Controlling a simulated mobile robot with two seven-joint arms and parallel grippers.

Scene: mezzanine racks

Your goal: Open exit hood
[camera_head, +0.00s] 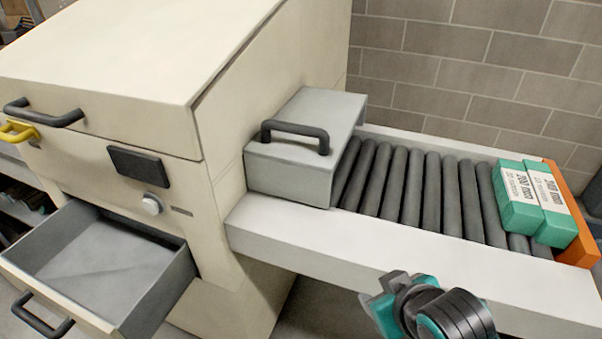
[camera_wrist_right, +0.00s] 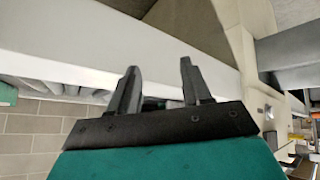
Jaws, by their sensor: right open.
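The exit hood (camera_head: 300,160) is a grey box over the start of the roller conveyor, against the cream machine's side. It sits low over the rollers and looks closed. A black bar handle (camera_head: 295,131) is on its top front. My right gripper (camera_head: 385,300) is below and right of the hood, in front of the conveyor's white side rail, apart from the handle. In the right wrist view its two dark fingers (camera_wrist_right: 158,80) are spread with nothing between them; the pale rail (camera_wrist_right: 60,40) lies beyond. My left gripper is not in view.
Teal-and-white packs (camera_head: 535,200) lie at the conveyor's right end by an orange stop (camera_head: 570,205). The cream machine (camera_head: 110,70) has an open, empty drawer (camera_head: 100,265) low at left. A brick wall (camera_head: 480,70) stands behind. The middle rollers (camera_head: 420,190) are bare.

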